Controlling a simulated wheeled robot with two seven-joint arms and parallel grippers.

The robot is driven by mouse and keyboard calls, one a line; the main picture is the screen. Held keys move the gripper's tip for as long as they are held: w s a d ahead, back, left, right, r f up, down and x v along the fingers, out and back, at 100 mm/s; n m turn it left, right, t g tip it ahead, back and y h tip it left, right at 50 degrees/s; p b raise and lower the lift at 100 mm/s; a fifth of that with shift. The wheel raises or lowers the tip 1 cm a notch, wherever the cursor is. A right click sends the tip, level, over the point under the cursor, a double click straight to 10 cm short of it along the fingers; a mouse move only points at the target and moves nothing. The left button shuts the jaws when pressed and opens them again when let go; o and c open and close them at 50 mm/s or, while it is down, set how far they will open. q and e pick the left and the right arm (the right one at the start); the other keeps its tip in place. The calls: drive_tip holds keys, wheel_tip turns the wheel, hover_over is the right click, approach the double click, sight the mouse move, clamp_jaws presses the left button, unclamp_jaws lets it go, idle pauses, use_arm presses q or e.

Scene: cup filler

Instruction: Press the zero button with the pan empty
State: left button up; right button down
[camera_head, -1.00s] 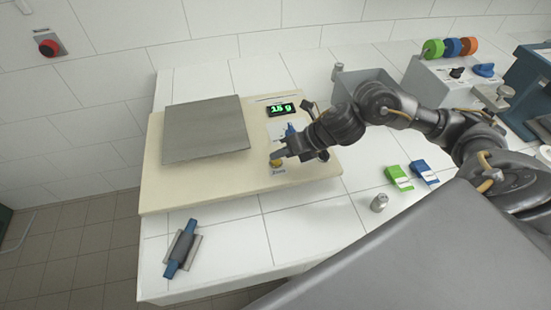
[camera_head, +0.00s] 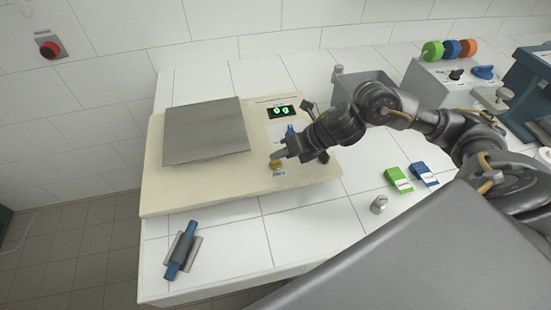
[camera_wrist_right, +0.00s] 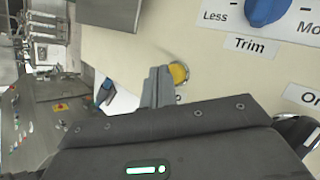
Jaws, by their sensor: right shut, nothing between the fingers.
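The scale (camera_head: 215,193) is a cream box on the white counter with a bare square grey pan (camera_head: 205,130) on top. Its display (camera_head: 281,111) shows a green reading that looks like 0 g. The yellow zero button (camera_head: 277,165) is near the front right of the scale, and it also shows in the right wrist view (camera_wrist_right: 179,72). My right gripper (camera_head: 277,156) is shut and empty, with its fingertips (camera_wrist_right: 158,86) right beside the button. I cannot tell whether they touch it. My left gripper is not in view.
A blue trim knob (camera_wrist_right: 262,10) sits on the scale close to the right gripper. A blue-handled tool (camera_head: 180,249) lies at front left. Green (camera_head: 398,179) and blue (camera_head: 424,174) packets and a small metal cylinder (camera_head: 378,204) lie right of the scale. A grey bin (camera_head: 362,84) stands behind.

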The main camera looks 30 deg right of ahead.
sight(280, 163)
drive_tip(key=shift+r, duration=0.15)
wheel_tip(280, 163, up, 6)
drive_tip(key=p, duration=0.5)
idle(0.5)
drive_tip(key=shift+a, duration=0.1)
idle(0.5)
